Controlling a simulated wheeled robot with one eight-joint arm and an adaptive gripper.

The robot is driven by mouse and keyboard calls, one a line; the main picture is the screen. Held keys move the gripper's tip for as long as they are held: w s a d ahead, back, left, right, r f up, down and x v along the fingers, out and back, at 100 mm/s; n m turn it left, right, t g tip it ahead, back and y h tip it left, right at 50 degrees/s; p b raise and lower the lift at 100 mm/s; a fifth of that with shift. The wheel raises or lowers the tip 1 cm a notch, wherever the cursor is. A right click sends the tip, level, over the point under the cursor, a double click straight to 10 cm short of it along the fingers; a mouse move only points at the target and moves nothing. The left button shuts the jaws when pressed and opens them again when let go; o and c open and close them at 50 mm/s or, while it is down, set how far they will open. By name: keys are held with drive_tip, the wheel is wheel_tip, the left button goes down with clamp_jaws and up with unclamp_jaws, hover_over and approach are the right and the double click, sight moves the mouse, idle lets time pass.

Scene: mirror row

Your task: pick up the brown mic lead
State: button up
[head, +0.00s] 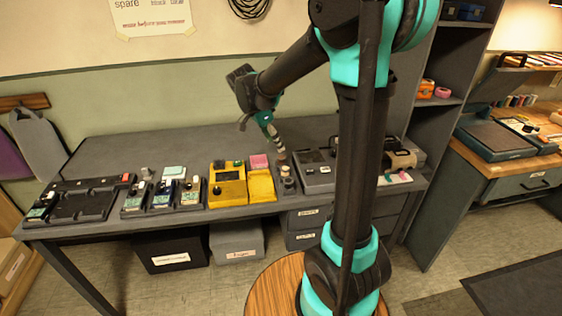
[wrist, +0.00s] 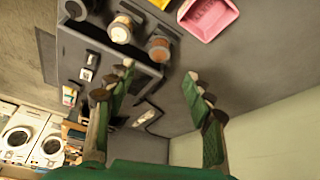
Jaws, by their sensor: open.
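A round brown-topped piece (wrist: 160,47), which looks like the brown mic lead, stands in the wrist view just beyond my fingertips. It is the rearmost of three round pieces in a line, and it also shows in the head view (head: 281,157). I cannot make out a cable on it. A white-topped piece (wrist: 120,30) stands beside it. My gripper (wrist: 158,72) is open, with nothing between its fingers. In the head view my gripper (head: 272,133) hangs over the bench, fingers pointing down, above and behind the brown piece.
A pink tray (wrist: 208,15) lies close to the brown piece. A yellow unit (head: 227,185) is to its left and a dark grey box (head: 317,178) to its right on the grey bench (head: 150,145). The bench behind the row is mostly bare, up to the wall.

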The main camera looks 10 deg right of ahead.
sight(280, 157)
drive_tip(key=x, duration=0.2)
drive_tip(key=shift+d+f, duration=0.15)
drive_tip(key=shift+f, duration=0.25)
drive_tip(key=shift+a+x, duration=0.2)
drive_tip(key=shift+x, duration=1.15)
drive_tip(key=shift+a+x, duration=0.15)
drive_tip(key=shift+x, duration=1.15)
drive_tip(key=shift+s+f, duration=0.15)
drive_tip(key=c, duration=1.2)
